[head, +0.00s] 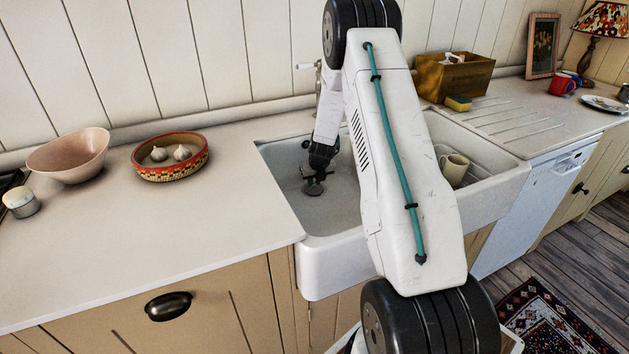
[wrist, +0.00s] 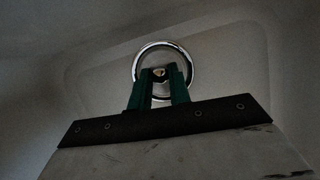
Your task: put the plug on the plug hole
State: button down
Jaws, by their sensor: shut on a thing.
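The sink (head: 335,262) is white, and my arm reaches down into its left basin. My gripper (head: 315,178) is low in that basin, and its teal fingers show in the wrist view (wrist: 159,82). They are shut on the small knob of the plug (wrist: 158,73). In the head view the plug (head: 312,189) is a small dark disc under the fingers. A bright chrome ring (wrist: 160,43) shows around and beyond the fingertips. I cannot tell whether it is the plug's rim or the plug hole's, nor whether the plug touches the basin floor.
A cream mug (head: 454,168) stands in the right basin. A yellow sponge (head: 458,103) and a wooden box (head: 455,78) are behind it. A patterned bowl with garlic (head: 170,170) and a pink bowl (head: 68,158) stand on the left counter. The basin's walls surround my gripper.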

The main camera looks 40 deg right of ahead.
jog(key=c, duration=1.3)
grip_release()
